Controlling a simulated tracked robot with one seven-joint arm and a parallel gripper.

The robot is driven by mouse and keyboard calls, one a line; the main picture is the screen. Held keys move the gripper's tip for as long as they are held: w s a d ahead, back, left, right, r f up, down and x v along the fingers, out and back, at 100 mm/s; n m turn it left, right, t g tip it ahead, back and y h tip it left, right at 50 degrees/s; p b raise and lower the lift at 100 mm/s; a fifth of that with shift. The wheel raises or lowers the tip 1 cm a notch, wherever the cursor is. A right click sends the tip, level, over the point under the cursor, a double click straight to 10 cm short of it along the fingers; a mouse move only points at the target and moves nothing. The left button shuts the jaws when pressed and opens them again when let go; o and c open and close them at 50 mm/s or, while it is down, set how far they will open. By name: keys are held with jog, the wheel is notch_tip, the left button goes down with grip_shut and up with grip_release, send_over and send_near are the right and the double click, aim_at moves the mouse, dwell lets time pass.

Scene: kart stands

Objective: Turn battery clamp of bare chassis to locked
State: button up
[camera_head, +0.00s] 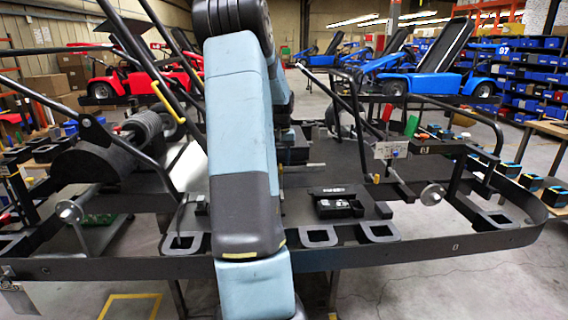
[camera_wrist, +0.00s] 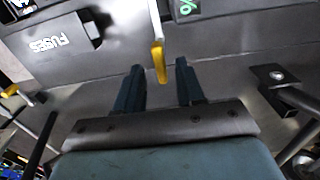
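The bare chassis (camera_head: 420,258) is a black frame with a flat floor, filling the middle of the head view. In the wrist view a thin metal lever with a yellow grip (camera_wrist: 158,62) comes down from the top edge; it looks like the battery clamp handle, but its pivot is out of view. My gripper (camera_wrist: 160,68) is open, with one dark finger on each side of the yellow grip's lower end. Gaps show on both sides; I cannot tell the depth between them. In the head view my arm hides the gripper and this lever.
A black box marked FUSES (camera_wrist: 62,42) lies left of the lever. A green percent mark (camera_wrist: 187,7) shows at the top. Another yellow-tipped lever (camera_wrist: 9,91) is at the left edge. A dark post bracket (camera_wrist: 277,76) stands right of my fingers. Finished blue karts (camera_head: 425,72) stand behind.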

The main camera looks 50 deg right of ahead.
notch_tip(320, 180, up, 12)
dwell(0.4)
jog(key=shift+s+f, duration=0.1)
jog(key=shift+s, duration=0.05)
dwell(0.4)
